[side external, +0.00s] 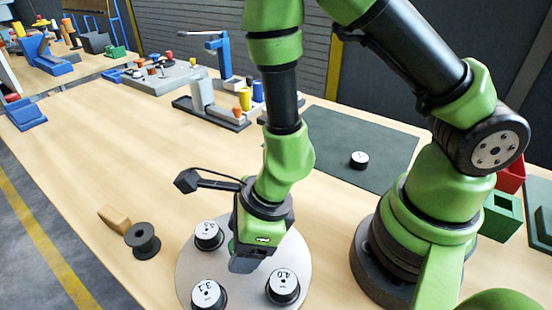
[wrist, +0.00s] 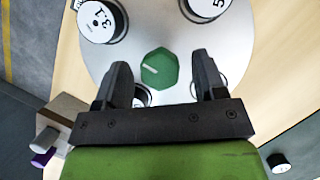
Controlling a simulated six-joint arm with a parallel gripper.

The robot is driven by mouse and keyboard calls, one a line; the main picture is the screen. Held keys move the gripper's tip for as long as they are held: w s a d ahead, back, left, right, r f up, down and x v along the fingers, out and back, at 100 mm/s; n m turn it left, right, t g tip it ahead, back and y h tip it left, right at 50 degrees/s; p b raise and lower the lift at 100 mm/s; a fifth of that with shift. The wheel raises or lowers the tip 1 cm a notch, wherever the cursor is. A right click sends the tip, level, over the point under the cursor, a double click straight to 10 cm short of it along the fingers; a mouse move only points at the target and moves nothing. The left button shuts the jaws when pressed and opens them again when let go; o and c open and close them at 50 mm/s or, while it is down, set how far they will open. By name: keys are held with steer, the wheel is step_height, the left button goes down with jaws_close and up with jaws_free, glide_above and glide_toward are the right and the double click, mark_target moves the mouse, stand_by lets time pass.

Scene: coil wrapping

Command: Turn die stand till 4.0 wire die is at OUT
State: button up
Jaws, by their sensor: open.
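The die stand is a round light-grey plate (side external: 243,303) on the table, bearing several black dies with white tops. The die marked 4.0 (side external: 283,287) is at its right front in the side view. A die that reads about 3.1 (side external: 208,296) is at its left front; a die with that mark shows in the wrist view (wrist: 100,20). Another die (side external: 208,235) is at the back left. A green knob (wrist: 159,68) stands at the plate's middle. My gripper (wrist: 163,82) is open above the plate, fingers either side of the knob with visible gaps. I cannot make out an OUT mark.
A black spool (side external: 142,241) and a tan block (side external: 114,218) lie left of the stand. A loose white-topped die (side external: 359,159) sits on a dark mat (side external: 345,135). Fixtures with coloured parts (side external: 212,110) stand farther back. Table left of the stand is mostly clear.

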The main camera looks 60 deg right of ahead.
steer(key=n+g+y, duration=0.1)
steer(key=n, duration=0.3)
steer(key=n+g, duration=0.1)
steer(key=n, duration=0.1)
steer(key=n+g, duration=0.1)
steer(key=n, duration=0.2)
steer(key=shift+w+y, duration=0.15)
steer(key=shift+y, duration=0.15)
steer(key=n+g, duration=0.1)
steer(key=n, duration=0.3)
steer(key=shift+g, duration=0.3)
steer(key=n, duration=0.2)
steer(key=n+g+h, duration=0.1)
steer(key=n, duration=0.2)
steer(key=shift+w+g, duration=0.1)
steer(key=shift+g, duration=0.2)
steer(key=d+r+n+t, duration=0.2)
steer(key=d+r+t, duration=0.15)
steer(key=r, duration=0.65)
steer(key=d+r+n+t, duration=0.15)
steer(key=d+r, duration=0.35)
steer(key=r, duration=0.6)
steer(key=s+d+r+n+t+h, duration=0.1)
steer(key=s+d+r+t, duration=0.3)
steer(key=s, duration=0.4)
steer(key=shift+r+n+t+h, duration=0.3)
steer(key=shift+n+t, duration=0.25)
steer(key=shift+t, duration=0.05)
